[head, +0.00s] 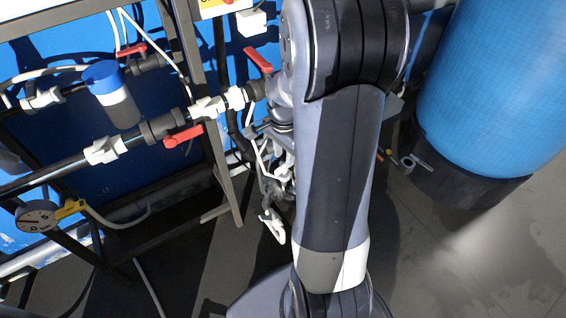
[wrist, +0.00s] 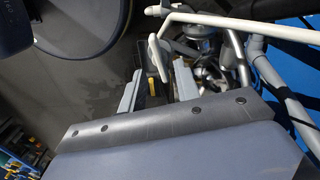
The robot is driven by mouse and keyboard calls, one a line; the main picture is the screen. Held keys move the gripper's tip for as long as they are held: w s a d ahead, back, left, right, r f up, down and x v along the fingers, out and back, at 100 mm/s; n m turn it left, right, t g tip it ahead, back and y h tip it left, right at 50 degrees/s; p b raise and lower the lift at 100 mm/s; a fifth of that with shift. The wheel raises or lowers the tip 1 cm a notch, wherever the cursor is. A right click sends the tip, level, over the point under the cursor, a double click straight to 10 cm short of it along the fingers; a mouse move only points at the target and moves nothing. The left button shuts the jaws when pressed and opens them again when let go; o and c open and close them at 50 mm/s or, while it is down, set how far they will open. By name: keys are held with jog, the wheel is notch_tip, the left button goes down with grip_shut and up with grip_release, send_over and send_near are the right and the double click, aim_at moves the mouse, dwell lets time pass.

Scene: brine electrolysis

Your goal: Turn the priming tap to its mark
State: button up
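My gripper (wrist: 158,72) shows in the wrist view with its two pale grey fingers apart. A narrow yellow piece (wrist: 154,86) and dark parts show in the gap between them; I cannot tell whether the fingers touch them. I cannot tell which fitting is the priming tap, and no mark can be made out. In the head view my own arm covers most of the gripper's area. Red-handled valves sit left of the arm: a lower one (head: 184,136), an upper one (head: 132,51) and one close beside the arm (head: 258,61).
A pipe rack with a blue-capped filter (head: 103,78) and a round gauge (head: 38,218) with a yellow handle (head: 69,210) stands at left. A large blue tank (head: 495,85) stands at right. A white bent tube (wrist: 158,50) runs near my fingers. Floor at lower right is clear.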

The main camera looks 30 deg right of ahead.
aim_at(284, 164)
jog(key=shift+f+b, duration=0.3)
jog(key=shift+f, duration=1.55)
jog(key=shift+c, duration=0.5)
grip_shut()
